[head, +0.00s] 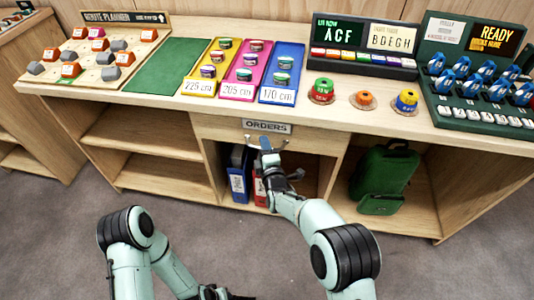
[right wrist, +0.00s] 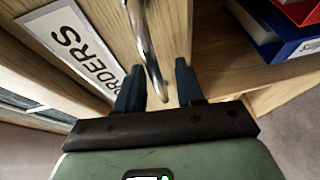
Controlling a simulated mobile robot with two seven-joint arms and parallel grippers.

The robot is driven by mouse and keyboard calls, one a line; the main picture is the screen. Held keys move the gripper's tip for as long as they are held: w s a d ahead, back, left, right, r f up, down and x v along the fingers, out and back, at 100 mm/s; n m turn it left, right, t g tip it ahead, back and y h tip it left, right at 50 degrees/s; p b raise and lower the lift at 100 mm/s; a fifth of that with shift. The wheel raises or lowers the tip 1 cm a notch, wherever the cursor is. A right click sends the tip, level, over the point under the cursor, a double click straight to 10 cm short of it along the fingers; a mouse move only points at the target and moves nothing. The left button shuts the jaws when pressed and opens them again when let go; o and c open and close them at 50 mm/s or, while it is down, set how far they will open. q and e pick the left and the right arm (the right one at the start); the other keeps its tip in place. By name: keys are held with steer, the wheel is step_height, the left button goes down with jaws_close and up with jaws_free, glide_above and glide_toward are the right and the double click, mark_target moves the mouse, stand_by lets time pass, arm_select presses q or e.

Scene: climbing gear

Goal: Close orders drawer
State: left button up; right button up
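The orders drawer is the wooden front under the counter with the white ORDERS label (head: 267,127); the label also shows at the left of the right wrist view (right wrist: 68,45). I cannot tell clearly how far the drawer stands out. Its curved metal handle (right wrist: 146,45) runs down between the two dark fingers of my right gripper (right wrist: 156,88). The fingers are apart, with visible gaps on both sides of the handle. In the head view my right gripper (head: 266,146) is just below the label. My left gripper (head: 222,292) is low at the bottom edge, its fingers unclear.
Blue (head: 239,173) and red binders stand in the open compartment below the drawer. A green bag (head: 384,172) sits in the compartment to the right. The counter (head: 330,112) above carries coloured trays, spools, signs and a rack of blue gear. The left shelves are empty.

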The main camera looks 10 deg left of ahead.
arm_select(q)
steer(key=shift+t, duration=0.4)
steer(key=r+p, duration=0.1)
steer(key=w+d+r+p, duration=0.1)
steer(key=r, duration=0.1)
steer(key=r+p, duration=0.1)
steer(key=r, duration=0.1)
steer(key=shift+w+d, duration=0.25)
steer(key=shift+d, duration=0.15)
arm_select(e)
steer(key=v, duration=1.3)
steer(key=shift+s+d+r, duration=0.1)
